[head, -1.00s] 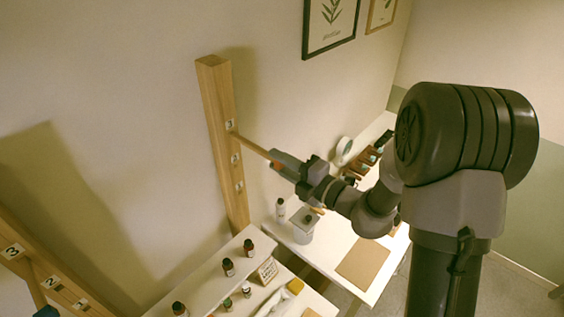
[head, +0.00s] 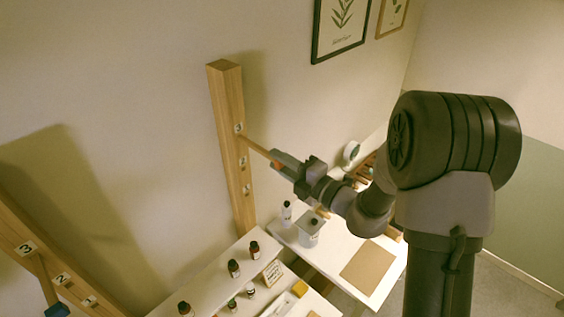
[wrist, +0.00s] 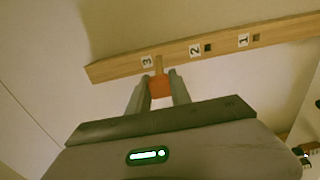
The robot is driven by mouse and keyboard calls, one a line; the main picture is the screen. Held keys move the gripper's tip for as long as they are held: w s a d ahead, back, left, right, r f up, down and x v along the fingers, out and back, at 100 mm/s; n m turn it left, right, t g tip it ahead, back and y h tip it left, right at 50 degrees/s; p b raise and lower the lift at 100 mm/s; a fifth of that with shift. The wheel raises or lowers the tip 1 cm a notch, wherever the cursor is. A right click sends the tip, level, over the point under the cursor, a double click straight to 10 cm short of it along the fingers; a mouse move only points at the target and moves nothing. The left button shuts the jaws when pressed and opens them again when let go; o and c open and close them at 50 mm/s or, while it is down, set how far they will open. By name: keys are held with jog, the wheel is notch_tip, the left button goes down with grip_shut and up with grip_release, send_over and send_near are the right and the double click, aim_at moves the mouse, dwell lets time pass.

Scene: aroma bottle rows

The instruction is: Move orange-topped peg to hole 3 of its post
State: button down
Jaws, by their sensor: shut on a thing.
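The orange-topped peg (head: 258,148) is a thin wooden rod. My gripper (head: 277,160) is shut on its orange top (wrist: 160,87), which shows between the fingers (wrist: 158,90) in the wrist view. The peg's far end meets the upright wooden post (head: 223,110) at the label 3 (head: 238,129). In the wrist view it meets the post (wrist: 115,70) just beside the label 3 (wrist: 147,62). I cannot tell how deep it sits in the hole. Holes by the labels 2 (wrist: 195,50) and 1 (wrist: 243,40) look dark and empty.
Below are a white shelf (head: 215,258) with several small bottles and a white table with a brown mat (head: 368,267). Framed pictures (head: 341,25) hang on the wall.

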jog(key=shift+p+x, duration=0.4)
jog(key=shift+x, duration=0.55)
jog(key=c, duration=1.1)
grip_release()
jog(key=b+v, duration=0.4)
jog(key=v, duration=1.3)
jog(key=shift+s+d+b, duration=0.15)
jog(key=shift+s+b, duration=0.05)
jog(key=shift+b, duration=0.1)
jog(key=shift+r, duration=0.1)
